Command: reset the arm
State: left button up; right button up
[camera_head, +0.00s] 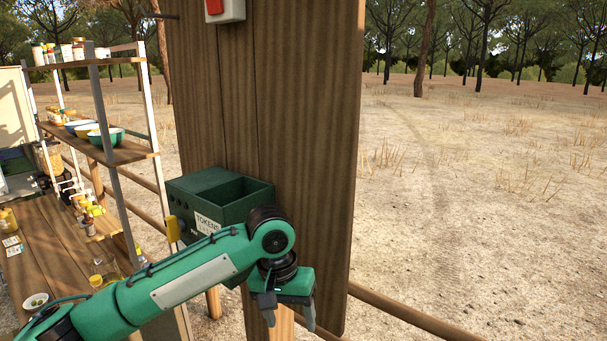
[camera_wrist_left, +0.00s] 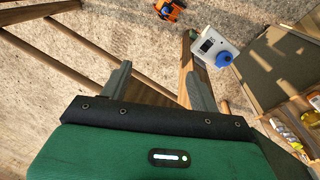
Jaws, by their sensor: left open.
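My left arm, green with black joints, reaches in from the lower left in the head view. Its gripper (camera_head: 290,318) points down in front of the lower edge of the wooden board (camera_head: 310,130). The two grey fingers are apart with nothing between them. In the left wrist view the gripper (camera_wrist_left: 155,85) is also open and empty, above a wooden post and the sandy ground. My right gripper does not show.
A green box labelled TOKENS (camera_head: 232,212) is on the board, just behind my arm. A shelf rack (camera_head: 122,152) with bowls and jars stands left, above a wooden table (camera_head: 50,250). A wooden rail (camera_head: 420,318) runs right. The wrist view shows a white device with a blue knob (camera_wrist_left: 208,46).

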pick_arm(q)
jog(key=s+d+f+m+t+h, duration=0.1)
jog(key=s+f+h, duration=0.1)
jog(key=s+f, duration=0.45)
jog(key=s+f+m+t+h, duration=0.1)
jog(key=s+f+h, duration=0.15)
jog(key=f, duration=0.65)
jog(key=s+a+f+n+y, duration=0.1)
jog(key=s+a+f+y, duration=0.1)
jog(key=s+a+f, duration=0.35)
jog(key=s+a+f+n+t+y, duration=0.1)
jog(key=s+a+f+y, duration=0.1)
jog(key=s+a, duration=0.6)
jog(key=s+a+f+n+y, duration=0.1)
jog(key=s+a+f+y, duration=0.1)
jog(key=s+a+f, duration=0.45)
notch_tip(320, 180, down, 33)
jog(key=a+b, duration=0.1)
jog(key=b, duration=0.3)
jog(key=s+a+f+g+b, duration=0.1)
jog(key=s+a+f+b, duration=0.1)
jog(key=s+f, duration=0.7)
jog(key=s+a+f+g+b, duration=0.1)
jog(key=s+f, duration=0.8)
jog(key=f, duration=0.3)
jog(key=shift+s+a+f+b, duration=0.35)
jog(key=shift+s, duration=0.05)
